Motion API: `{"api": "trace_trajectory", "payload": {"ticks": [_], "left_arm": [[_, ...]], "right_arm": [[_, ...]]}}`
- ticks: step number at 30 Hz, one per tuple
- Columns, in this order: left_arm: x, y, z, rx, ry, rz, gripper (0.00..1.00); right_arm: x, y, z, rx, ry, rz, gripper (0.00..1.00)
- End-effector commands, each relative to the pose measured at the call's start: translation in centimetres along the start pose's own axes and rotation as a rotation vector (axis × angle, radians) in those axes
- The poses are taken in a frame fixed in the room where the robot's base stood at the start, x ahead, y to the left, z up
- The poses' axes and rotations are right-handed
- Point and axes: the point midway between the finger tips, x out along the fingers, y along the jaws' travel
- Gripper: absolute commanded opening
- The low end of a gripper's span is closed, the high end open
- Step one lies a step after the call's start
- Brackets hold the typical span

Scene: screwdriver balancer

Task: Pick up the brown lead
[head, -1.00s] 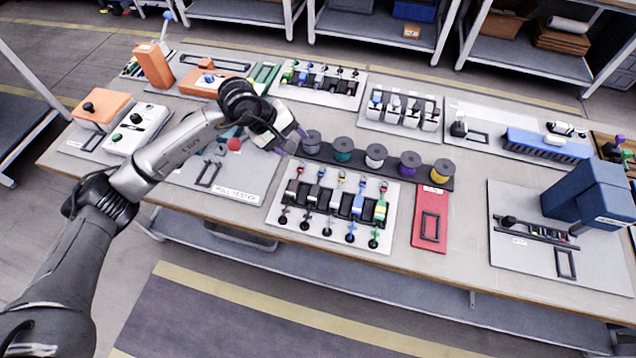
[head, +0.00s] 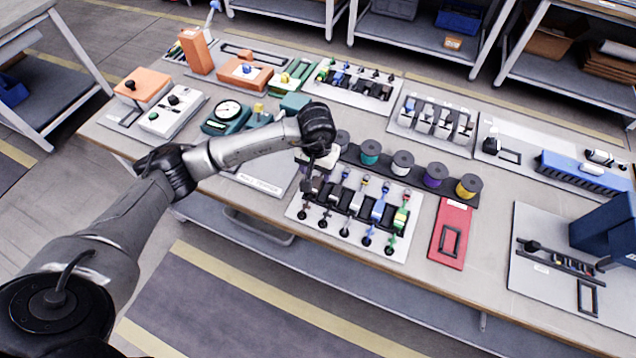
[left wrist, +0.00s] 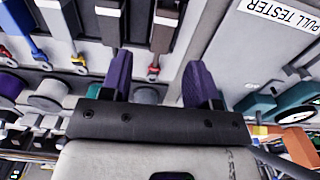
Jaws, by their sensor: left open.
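The brown lead (head: 309,187) is the leftmost in a row of several leads on a white rack (head: 289,211). My left gripper (head: 314,174) is over the far end of this lead and partly hides it in the head view. In the left wrist view, the brown lead (left wrist: 165,30) shows ahead of and between the two purple fingers of the left gripper (left wrist: 160,78). The fingers are apart, and nothing is visibly held between them. Whether a finger touches the lead cannot be told. My right gripper is not in view.
Grey, blue and green leads stand close to the right of the brown one. A row of wire spools (head: 402,163) stands behind the rack. A red panel (head: 464,217) lies to its right. The pull tester plate (head: 268,186) is at its left, under my arm.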

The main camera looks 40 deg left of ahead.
Motion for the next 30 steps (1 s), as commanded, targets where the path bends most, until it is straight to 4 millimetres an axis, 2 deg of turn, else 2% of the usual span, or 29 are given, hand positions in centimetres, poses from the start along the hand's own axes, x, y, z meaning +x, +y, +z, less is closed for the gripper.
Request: {"api": "trace_trajectory", "payload": {"ticks": [7,18,28,30], "left_arm": [[1.3,0.0,0.0,0.001,0.0,0.001,0.55],[5.5,-0.2,-0.2,0.0,0.0,0.0,0.55],[6.0,-0.2,-0.2,0.0,0.0,-0.001,0.55],[6.0,-0.2,-0.2,0.0,0.0,-0.001,0.51]], "right_arm": [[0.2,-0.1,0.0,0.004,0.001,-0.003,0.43],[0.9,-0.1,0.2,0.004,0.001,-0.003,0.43],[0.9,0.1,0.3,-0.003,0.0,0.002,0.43],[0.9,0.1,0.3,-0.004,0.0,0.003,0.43]]}}
